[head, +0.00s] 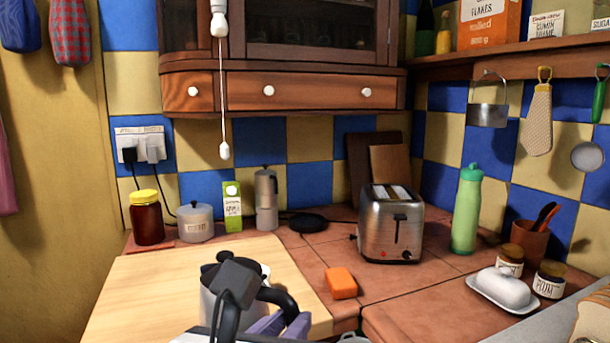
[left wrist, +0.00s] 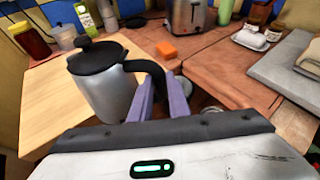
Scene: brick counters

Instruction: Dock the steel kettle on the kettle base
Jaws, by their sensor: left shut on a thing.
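The steel kettle (head: 207,304) has a black lid and a black handle. My left gripper (head: 280,322) has purple fingers shut on the kettle's handle; the fingers also show in the left wrist view (left wrist: 162,92). I cannot tell whether the kettle touches the board. The kettle base (head: 308,222) is a flat black disc on the tiled counter, farther back and to the right of the kettle, with nothing on it. My right gripper is not in view.
A moka pot (head: 266,200) stands just left of the base, and the toaster (head: 390,224) stands to its right. An orange sponge (head: 341,283) lies on the tiles right of the wooden board (head: 140,290). A pull cord (head: 223,110) hangs above the counter.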

